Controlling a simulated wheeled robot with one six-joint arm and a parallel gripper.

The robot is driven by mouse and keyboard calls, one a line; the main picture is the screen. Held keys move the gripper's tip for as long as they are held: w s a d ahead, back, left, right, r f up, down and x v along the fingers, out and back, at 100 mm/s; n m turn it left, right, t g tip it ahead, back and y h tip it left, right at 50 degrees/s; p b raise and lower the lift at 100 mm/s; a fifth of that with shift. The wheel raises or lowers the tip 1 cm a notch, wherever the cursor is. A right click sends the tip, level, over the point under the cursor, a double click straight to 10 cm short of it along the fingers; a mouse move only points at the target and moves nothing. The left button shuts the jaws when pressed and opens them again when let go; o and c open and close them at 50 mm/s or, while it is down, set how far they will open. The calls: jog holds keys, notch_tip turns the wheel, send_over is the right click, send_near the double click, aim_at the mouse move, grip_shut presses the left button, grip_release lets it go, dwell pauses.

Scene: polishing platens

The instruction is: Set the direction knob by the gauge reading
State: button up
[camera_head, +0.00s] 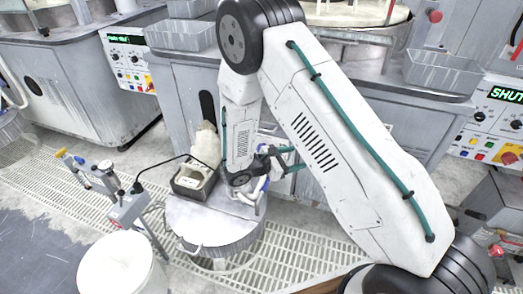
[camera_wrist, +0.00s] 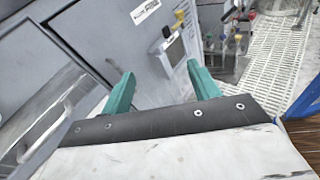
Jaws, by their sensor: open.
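My gripper (camera_head: 288,160) is open, its teal fingers apart and empty, low in front of the grey machine cabinets. In the wrist view my gripper (camera_wrist: 160,84) points toward a grey cabinet front (camera_wrist: 112,40). A control panel (camera_head: 130,65) with a green display, small knobs and a red-and-yellow switch is at the upper left of the head view. A second control panel (camera_head: 490,122) with a green display beginning "SHUT" is at the right edge. I cannot tell which knob is the direction knob, and I cannot make out a gauge reading. My gripper touches neither panel.
A metal drum (camera_head: 215,228) carries a black tray (camera_head: 195,180) with a pale object. A white bucket (camera_head: 122,268) stands at lower left, near a stand with coloured handles (camera_head: 100,175). Grey bins (camera_head: 445,72) sit on the machine tops. Grating (camera_head: 50,160) covers part of the floor.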

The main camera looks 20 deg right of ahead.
jog(key=w+a+f+n+t+y, duration=0.5)
jog(key=w+a+f+n+t, duration=0.55)
jog(key=w+t, duration=0.2)
jog(key=shift+g, duration=0.35)
jog(key=x, duration=0.8)
jog(key=shift+s+d+f, duration=0.25)
jog(key=shift+d, duration=0.05)
jog(key=c, duration=1)
